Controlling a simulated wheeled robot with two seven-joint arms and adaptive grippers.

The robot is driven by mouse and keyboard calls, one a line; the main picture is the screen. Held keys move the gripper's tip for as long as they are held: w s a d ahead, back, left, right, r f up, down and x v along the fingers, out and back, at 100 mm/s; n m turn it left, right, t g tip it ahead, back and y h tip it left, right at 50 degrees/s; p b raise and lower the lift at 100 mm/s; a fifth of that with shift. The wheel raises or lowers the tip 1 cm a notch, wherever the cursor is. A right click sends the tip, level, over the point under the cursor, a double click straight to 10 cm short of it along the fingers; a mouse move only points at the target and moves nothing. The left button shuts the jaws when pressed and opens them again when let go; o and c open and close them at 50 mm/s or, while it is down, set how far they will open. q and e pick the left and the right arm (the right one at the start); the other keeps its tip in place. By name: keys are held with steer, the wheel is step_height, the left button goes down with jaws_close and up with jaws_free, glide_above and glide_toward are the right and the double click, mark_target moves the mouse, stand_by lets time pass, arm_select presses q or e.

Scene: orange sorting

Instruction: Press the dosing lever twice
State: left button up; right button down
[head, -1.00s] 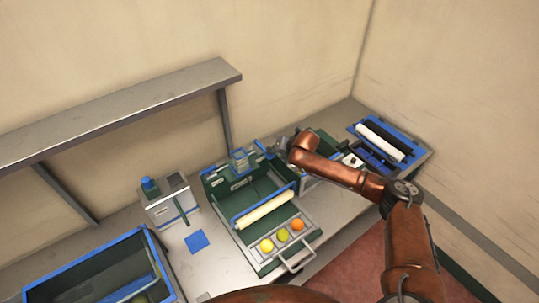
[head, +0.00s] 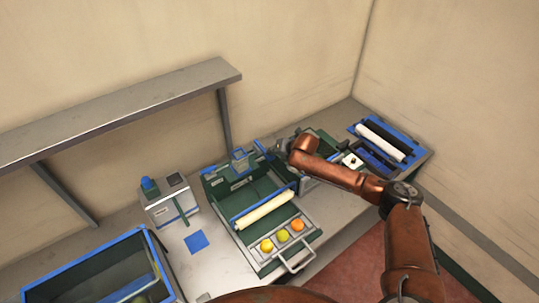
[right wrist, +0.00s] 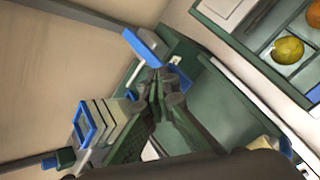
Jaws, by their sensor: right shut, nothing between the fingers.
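A blue-tipped lever (head: 259,147) stands at the back right of the green dosing station (head: 213,192). It appears in the right wrist view as a blue paddle (right wrist: 146,45) on a green mount. My right gripper (head: 273,149) is shut and empty, close beside the lever at its right. In the right wrist view the closed fingertips (right wrist: 158,84) are just below the blue paddle. I cannot tell whether they touch it. My left gripper is not in view.
A tray (head: 310,234) with several fruits and a handle lies in front of a cream roller (head: 264,210). A grey box with a blue knob (head: 160,208) and a blue-rimmed bin (head: 67,271) stand left. A roller unit (head: 415,152) is at right. A shelf (head: 120,103) hangs behind.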

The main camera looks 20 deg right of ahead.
steer(key=shift+f+b, duration=0.3)
steer(key=shift+f, duration=0.45)
stand_by(0.4)
stand_by(0.5)
steer(key=shift+r+p, duration=1.7)
steer(key=shift+r, duration=0.25)
step_height(320, 180, up, 5)
steer(key=p, duration=0.4)
steer(key=shift+f, duration=0.1)
